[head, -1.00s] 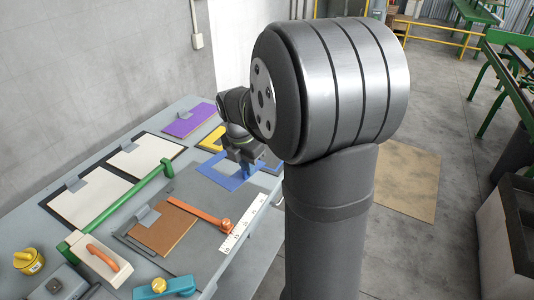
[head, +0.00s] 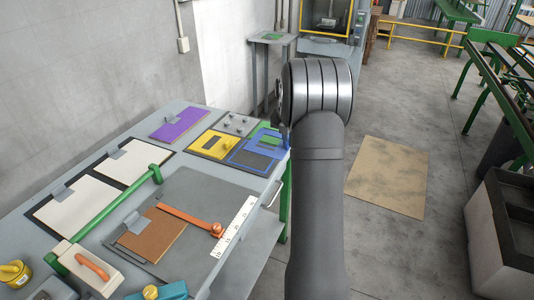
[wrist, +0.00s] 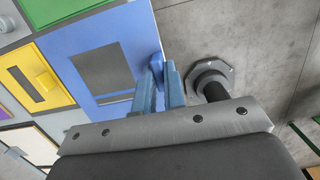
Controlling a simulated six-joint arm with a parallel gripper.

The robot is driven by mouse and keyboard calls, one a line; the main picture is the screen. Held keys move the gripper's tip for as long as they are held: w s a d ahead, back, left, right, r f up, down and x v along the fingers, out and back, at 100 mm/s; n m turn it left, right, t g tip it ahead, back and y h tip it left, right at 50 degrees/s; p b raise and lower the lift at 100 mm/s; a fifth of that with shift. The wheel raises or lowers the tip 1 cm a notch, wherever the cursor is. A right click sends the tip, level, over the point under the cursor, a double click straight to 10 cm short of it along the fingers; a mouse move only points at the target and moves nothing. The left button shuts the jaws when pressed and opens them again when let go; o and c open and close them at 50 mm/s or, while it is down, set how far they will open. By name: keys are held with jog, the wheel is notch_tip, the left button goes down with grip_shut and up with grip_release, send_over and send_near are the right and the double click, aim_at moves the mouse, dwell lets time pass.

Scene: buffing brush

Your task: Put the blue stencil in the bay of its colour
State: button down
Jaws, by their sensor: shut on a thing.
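The blue stencil (head: 254,154), a flat blue plate with a grey rectangular window, is at the table's right edge, beside the yellow plate (head: 208,145). In the wrist view the blue stencil (wrist: 130,40) fills the upper middle, with its window showing grey. My gripper (wrist: 160,75) is shut on the stencil's raised blue tab at its right edge. In the head view my gripper is mostly hidden behind my arm. The blue bay cannot be told apart from the stencil, and I cannot tell whether the plate is seated or slightly raised.
A green patch (head: 270,137) and a grey panel with knobs (head: 236,123) lie behind the stencil. A purple plate (head: 178,124) is farther left. The orange-handled arm (head: 192,220) and white ruler (head: 234,226) are nearer. Open floor lies right of the table.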

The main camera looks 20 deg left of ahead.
aim_at(271, 143)
jog(key=a+f, duration=0.1)
jog(key=a, duration=0.1)
jog(key=a+f, duration=0.1)
jog(key=a, duration=0.1)
jog(key=a+f, duration=0.2)
jog(key=shift+w+a, duration=0.15)
jog(key=shift+a, duration=0.2)
jog(key=shift+f, duration=2)
jog(key=shift+f, duration=0.1)
jog(key=c, duration=1.5)
grip_release()
jog(key=shift+f, duration=0.1)
jog(key=r, duration=0.4)
jog(key=s+r, duration=0.1)
jog(key=r, duration=0.3)
jog(key=s+r, duration=0.1)
jog(key=r, duration=0.3)
jog(key=shift+r, duration=0.15)
jog(key=shift+w, duration=0.1)
